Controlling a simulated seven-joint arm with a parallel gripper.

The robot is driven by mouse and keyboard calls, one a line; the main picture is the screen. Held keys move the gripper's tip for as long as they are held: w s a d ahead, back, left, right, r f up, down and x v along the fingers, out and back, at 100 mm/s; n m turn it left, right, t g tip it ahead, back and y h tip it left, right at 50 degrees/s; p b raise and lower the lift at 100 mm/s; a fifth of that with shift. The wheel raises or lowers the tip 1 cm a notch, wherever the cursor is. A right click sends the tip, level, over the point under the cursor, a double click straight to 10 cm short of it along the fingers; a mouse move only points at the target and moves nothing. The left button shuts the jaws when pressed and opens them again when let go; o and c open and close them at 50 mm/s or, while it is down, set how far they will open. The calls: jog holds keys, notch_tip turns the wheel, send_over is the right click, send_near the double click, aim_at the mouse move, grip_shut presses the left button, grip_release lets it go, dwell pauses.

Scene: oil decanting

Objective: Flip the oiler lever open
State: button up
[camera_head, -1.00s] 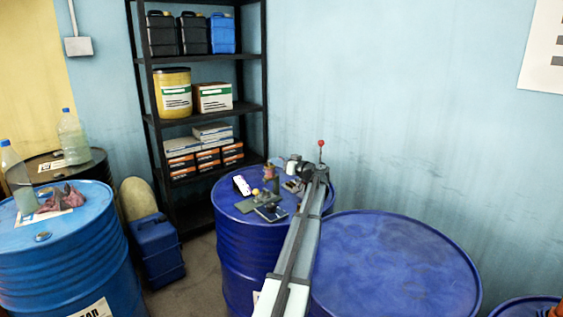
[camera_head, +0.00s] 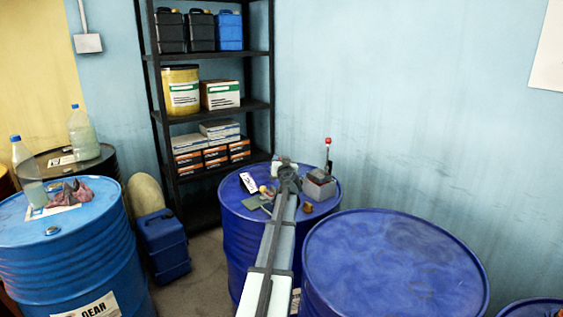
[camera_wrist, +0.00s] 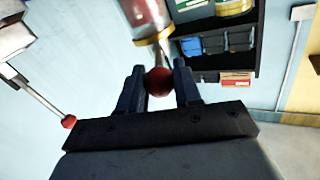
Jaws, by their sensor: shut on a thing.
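In the wrist view my gripper (camera_wrist: 159,78) is shut on a red ball knob (camera_wrist: 158,83), which sits between its two dark fingers. Just beyond the knob is the oiler (camera_wrist: 150,32), a clear cylinder with a brass-coloured rim and something red inside. In the head view my arm's end is over the far blue drum (camera_head: 233,240) and hides the grip.
A second red knob (camera_wrist: 69,121) on a thin rod is left in the wrist view. In the head view a red-topped rod (camera_head: 328,150) stands by a grey box (camera_head: 319,186). A phone-like card (camera_head: 248,182) lies nearby. The nearer blue drum's top (camera_head: 395,260) is bare.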

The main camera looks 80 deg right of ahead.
jog(key=shift+w, duration=0.1)
dwell(0.3)
jog(key=o, duration=1)
jog(key=v, duration=1.4)
jog(key=shift+w, duration=0.1)
jog(key=shift+m, duration=0.3)
